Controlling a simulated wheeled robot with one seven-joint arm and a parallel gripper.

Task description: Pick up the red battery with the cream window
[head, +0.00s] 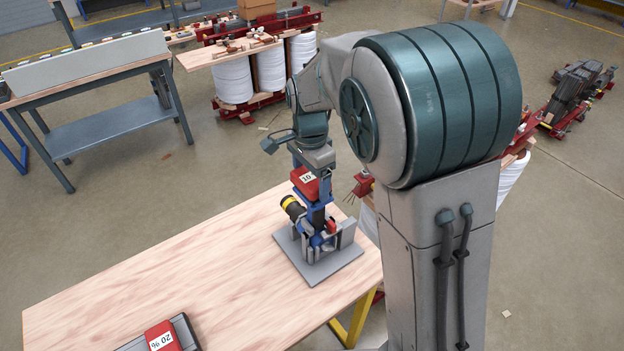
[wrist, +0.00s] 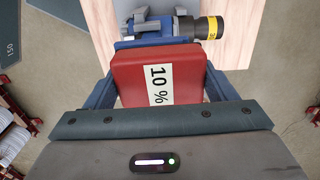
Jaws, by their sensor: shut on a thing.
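A red battery (head: 305,183) with a cream label reading "10 %" is between the fingers of my gripper (head: 316,205). In the wrist view the battery (wrist: 135,68) fills the gap between the two blue fingers of my gripper (wrist: 158,75), which is shut on it. A second red battery (head: 160,336) with a pale label reading "20 %" lies at the table's near left, partly cut off by the frame. Whether the held battery touches the blue device below it cannot be told.
A blue device (head: 327,238) with a black, yellow-ringed cylinder (head: 292,207) stands on a grey plate (head: 335,266) at the right end of the wooden table (head: 200,265). The middle of the table is clear. A workbench (head: 110,115) and white drums (head: 234,80) stand beyond.

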